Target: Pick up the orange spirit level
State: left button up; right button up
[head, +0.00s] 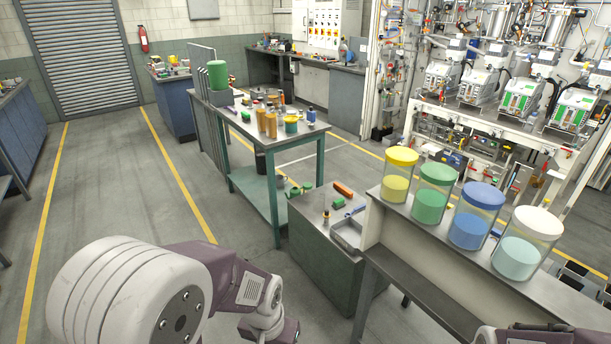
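A small orange bar (343,188), which looks like the orange spirit level, lies on top of the low grey-green cabinet (310,217) in the middle of the head view. It is too small to make out any vials. My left arm comes in at the lower left, and its wrist runs off the bottom edge, so no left gripper fingers show. Only a piece of my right arm shows at the bottom right corner; its gripper is out of view. Both visible arm parts are apart from the orange bar.
A green block (338,203), a blue item and a grey tray (347,232) lie near the bar. Several powder jars, one blue-lidded (472,216), stand on the raised bench at right. A green-legged table (262,180) stands behind. Floor at left is clear.

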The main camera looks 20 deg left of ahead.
aim_at(337, 185)
jog(key=i+j+u, duration=0.25)
jog(key=i, duration=0.55)
jog(key=i+j+u, duration=0.15)
jog(key=i+j, duration=0.4)
jog(key=i+j+u, duration=0.1)
jog(key=i, duration=0.3)
jog(key=i+j+u, duration=0.15)
jog(key=i, duration=0.3)
jog(key=i+j+u, duration=0.1)
jog(key=i, duration=0.35)
jog(key=i+l+u, duration=0.1)
jog(key=i+l, duration=0.15)
jog(key=i, duration=0.1)
